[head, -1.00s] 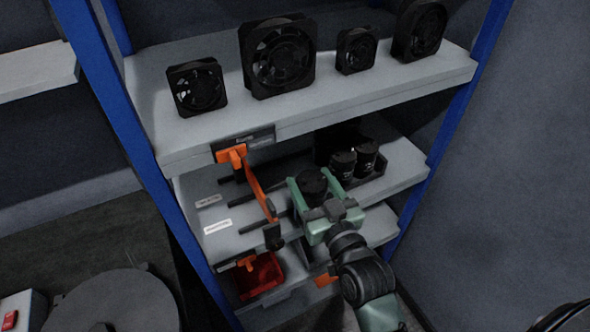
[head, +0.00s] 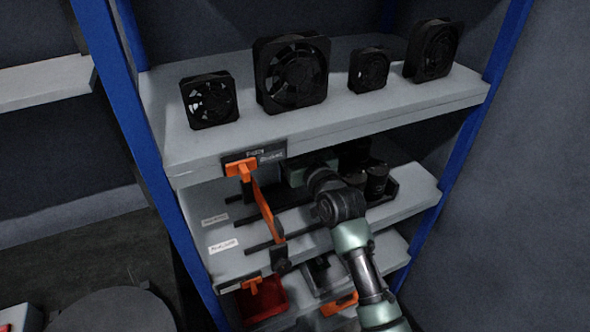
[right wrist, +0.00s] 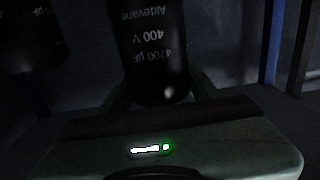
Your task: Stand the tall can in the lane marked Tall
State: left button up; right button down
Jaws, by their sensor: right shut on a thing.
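My right gripper (head: 298,172) reaches under the upper shelf, over the middle shelf's lanes. It is shut on a black can (right wrist: 150,45) with white print reading Aldevane, 400 V, 4700 µF. In the head view the arm and upper shelf hide this can, so I cannot tell whether it touches the shelf. Black lane dividers (head: 262,245) run back from the middle shelf's front edge. Two white lane labels, a rear one (head: 215,219) and a front one (head: 223,246), are too small to read. My left gripper is not in view.
More black cans (head: 376,180) stand in a dark tray at the right of the middle shelf. Several fans (head: 291,73) stand on the upper shelf (head: 330,128). A red bin (head: 262,300) sits below.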

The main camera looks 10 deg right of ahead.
jog(key=shift+f, duration=2.8)
jog(key=shift+c, duration=1.8)
grip_release()
jog(key=shift+f, duration=0.2)
jog(key=shift+s, duration=0.1)
jog(key=shift+r, duration=0.2)
jog(key=shift+s+f, duration=0.15)
jog(key=shift+s, duration=0.15)
jog(key=s+d, duration=0.2)
jog(key=s, duration=0.9)
jog(key=shift+d+b, duration=0.15)
jog(key=shift+b, duration=0.3)
